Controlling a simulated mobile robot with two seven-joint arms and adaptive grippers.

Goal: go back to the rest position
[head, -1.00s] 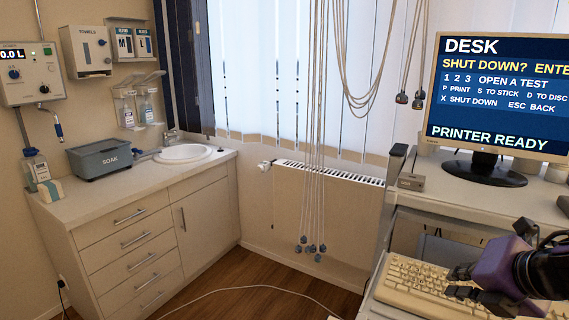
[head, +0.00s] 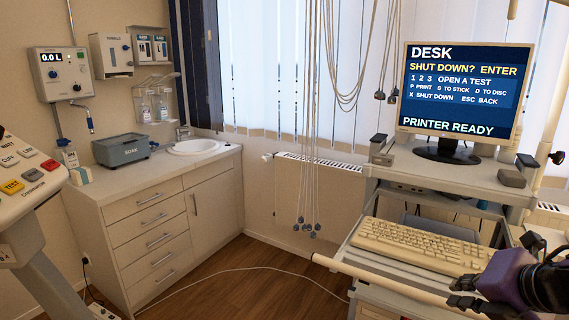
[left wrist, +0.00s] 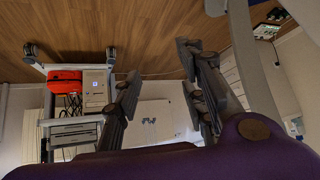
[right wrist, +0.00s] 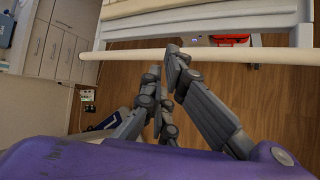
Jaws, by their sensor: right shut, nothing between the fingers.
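My right gripper (head: 462,298) is at the lower right of the head view, in front of the beige keyboard (head: 415,246) and apart from it. In the right wrist view its dark fingers (right wrist: 168,62) are together with nothing between them. Their tips overlap a pale bar (right wrist: 250,54) in the picture; I cannot tell whether they touch it. My left gripper (left wrist: 160,66) shows only in the left wrist view, its two fingers spread wide and empty above the wood floor.
The desk cart with the monitor (head: 461,88) stands at right, a pale bar (head: 385,288) along its front. A panel with coloured buttons (head: 27,176) is close at left. A drawer cabinet (head: 150,232) with a sink stands behind. A white cable (head: 262,269) crosses the open floor.

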